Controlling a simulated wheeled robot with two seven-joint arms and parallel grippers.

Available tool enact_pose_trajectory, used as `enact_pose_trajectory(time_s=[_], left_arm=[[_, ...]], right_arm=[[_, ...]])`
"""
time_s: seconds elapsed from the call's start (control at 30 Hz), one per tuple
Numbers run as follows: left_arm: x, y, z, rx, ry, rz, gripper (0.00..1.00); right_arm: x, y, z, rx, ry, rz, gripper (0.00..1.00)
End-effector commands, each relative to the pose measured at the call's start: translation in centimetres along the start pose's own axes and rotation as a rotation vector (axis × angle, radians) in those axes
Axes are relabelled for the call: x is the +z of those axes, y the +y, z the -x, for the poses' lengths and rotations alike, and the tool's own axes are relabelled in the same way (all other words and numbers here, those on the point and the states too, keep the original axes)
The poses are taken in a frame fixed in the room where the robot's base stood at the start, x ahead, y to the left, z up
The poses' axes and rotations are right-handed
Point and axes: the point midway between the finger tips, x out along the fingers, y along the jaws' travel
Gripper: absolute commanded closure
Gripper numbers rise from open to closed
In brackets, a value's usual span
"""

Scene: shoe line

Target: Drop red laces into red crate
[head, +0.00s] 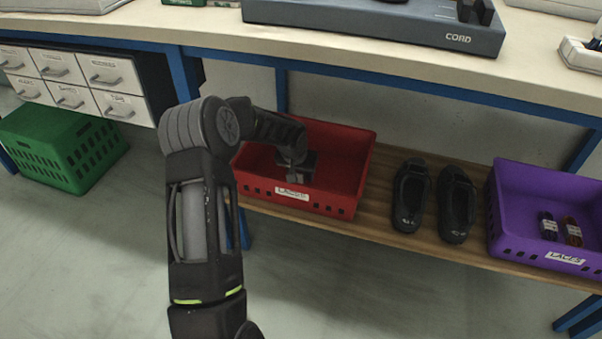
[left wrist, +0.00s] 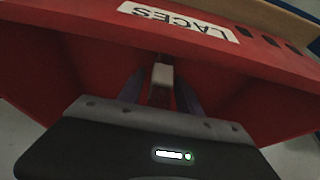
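The red crate (head: 345,200) stands on the lower wooden shelf with a "LACES" label on its front. My left gripper (head: 296,172) is inside it, pointing down, below the rim. In the left wrist view the gripper (left wrist: 161,82) has its two fingers on either side of a small lace bundle with a pale band (left wrist: 162,76). The fingertips appear to touch the bundle; its lace colour is hard to make out against the red crate wall (left wrist: 90,40). The head view hides the bundle behind the gripper. My right gripper is not in view.
A pair of black sandals (head: 410,195) stands right of the red crate. A purple crate (head: 512,235) farther right holds two lace bundles (head: 572,231). A green crate (head: 75,165) is on the floor at left. The worktop edge (head: 380,60) runs above the shelf.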

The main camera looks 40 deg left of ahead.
Motion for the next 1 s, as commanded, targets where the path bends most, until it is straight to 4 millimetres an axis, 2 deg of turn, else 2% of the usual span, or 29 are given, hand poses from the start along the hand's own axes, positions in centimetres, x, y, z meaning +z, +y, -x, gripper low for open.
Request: enact_pose_trajectory(time_s=[0.27, 0.47, 0.8, 1.0], left_arm=[[-0.1, 0.0, 0.2, 0.000, 0.000, 0.000, 0.58], [-0.7, 0.0, 2.1, -0.001, 0.001, 0.000, 0.58], [-0.7, 0.0, 9.2, 0.000, 0.003, 0.000, 0.58], [-0.6, -0.1, 12.3, -0.001, 0.001, 0.000, 0.58]], right_arm=[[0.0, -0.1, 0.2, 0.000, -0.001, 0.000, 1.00], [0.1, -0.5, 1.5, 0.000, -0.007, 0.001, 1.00], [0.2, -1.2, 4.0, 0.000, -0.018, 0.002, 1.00], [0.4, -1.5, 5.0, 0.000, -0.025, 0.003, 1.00]])
